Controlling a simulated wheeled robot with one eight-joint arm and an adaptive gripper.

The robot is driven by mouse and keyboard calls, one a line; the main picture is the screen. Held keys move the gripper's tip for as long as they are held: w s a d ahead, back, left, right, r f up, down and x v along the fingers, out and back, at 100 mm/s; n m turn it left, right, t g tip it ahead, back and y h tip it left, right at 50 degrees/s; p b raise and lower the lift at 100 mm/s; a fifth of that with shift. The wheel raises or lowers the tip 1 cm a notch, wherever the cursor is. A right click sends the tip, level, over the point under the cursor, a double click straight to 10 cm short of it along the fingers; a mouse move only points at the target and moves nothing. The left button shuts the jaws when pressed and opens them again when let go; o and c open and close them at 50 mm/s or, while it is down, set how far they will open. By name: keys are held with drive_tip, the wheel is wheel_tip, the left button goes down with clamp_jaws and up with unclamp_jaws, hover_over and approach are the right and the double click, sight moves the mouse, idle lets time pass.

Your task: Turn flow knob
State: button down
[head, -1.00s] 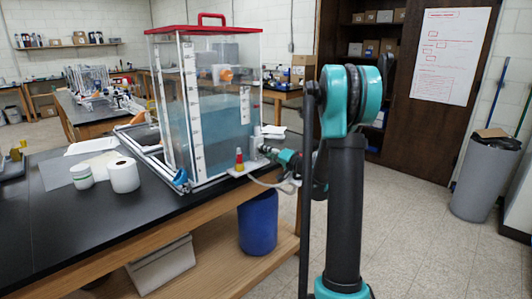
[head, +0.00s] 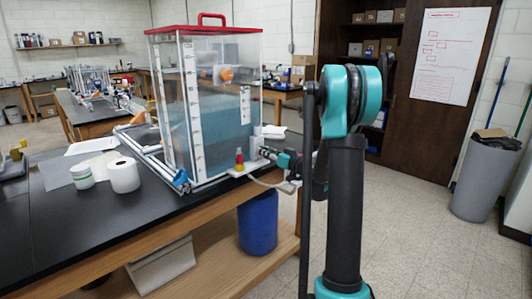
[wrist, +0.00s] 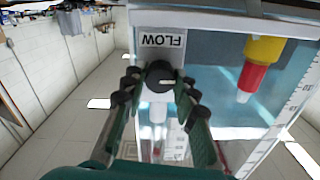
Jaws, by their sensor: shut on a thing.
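The flow knob (wrist: 158,72) is a dark round knob with a pale mark, just below an upside-down "FLOW" label (wrist: 162,40) in the wrist view. It sits on the side of the clear water tank (head: 225,125). My gripper (wrist: 160,80) is shut on the knob, with one finger on each side of it. In the head view my gripper (head: 281,158) is at the tank's right side, and the knob is too small to make out there.
A red and yellow fitting (wrist: 256,62) stands beside the knob; it also shows in the head view (head: 239,160). A blue barrel (head: 258,222) is below.

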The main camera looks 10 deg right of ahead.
drive_tip(key=shift+n, duration=0.6)
drive_tip(key=c, duration=1.2)
unclamp_jaws()
drive_tip(key=v, duration=1.2)
